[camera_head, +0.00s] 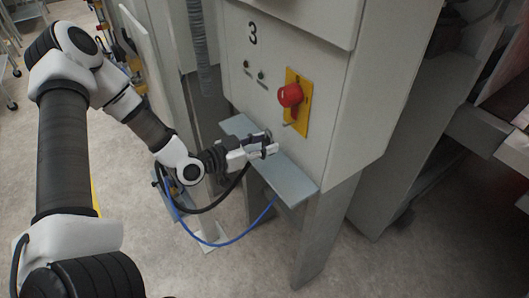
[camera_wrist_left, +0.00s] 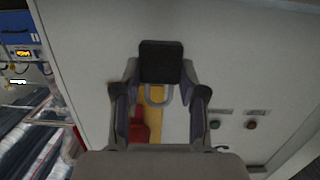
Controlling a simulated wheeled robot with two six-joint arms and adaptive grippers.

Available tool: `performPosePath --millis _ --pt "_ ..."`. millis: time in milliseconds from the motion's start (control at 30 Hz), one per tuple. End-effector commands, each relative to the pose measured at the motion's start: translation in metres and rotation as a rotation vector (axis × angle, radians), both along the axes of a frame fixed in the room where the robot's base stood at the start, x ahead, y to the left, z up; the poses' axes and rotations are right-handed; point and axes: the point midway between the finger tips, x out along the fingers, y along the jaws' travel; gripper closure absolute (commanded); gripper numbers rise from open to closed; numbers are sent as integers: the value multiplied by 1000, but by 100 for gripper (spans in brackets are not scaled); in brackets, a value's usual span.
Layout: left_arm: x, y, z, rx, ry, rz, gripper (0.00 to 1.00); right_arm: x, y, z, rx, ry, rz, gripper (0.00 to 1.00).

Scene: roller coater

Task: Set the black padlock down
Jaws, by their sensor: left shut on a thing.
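The black padlock (camera_wrist_left: 160,62) is between the fingertips of my left gripper in the left wrist view. Its body is dark and square, and its pale shackle (camera_wrist_left: 158,97) points down in that picture. My left gripper (camera_head: 268,150) is shut on it, close to the machine's front face and over the narrow grey shelf (camera_head: 292,182). The fingers hide part of the padlock in the head view. I cannot tell whether the padlock touches the shelf. My right gripper is not in view.
A red rotary switch (camera_head: 290,95) on a yellow plate (camera_head: 298,118) is on the machine's front (camera_head: 330,150), above the shelf. Two small buttons (camera_head: 261,75) are to its left. A blue cable (camera_head: 235,240) hangs below my arm. The shelf's right part is bare.

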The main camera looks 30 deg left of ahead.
Motion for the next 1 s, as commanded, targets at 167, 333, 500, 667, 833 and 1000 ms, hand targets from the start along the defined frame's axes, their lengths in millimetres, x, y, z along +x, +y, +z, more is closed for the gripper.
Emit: performPosePath --millis 167,333,500,667,833,1000 --pt "8 3 -24 2 4 -4 98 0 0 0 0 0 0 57" --pt "9 3 -36 -1 -1 -2 98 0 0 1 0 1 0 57" --pt "9 3 -36 -1 -2 -1 98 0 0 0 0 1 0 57" --pt "9 3 -39 -1 -1 -1 41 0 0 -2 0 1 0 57" --pt "9 3 -39 -1 -1 -1 34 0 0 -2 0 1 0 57" --pt "9 3 -37 -1 -1 -1 34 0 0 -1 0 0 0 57"
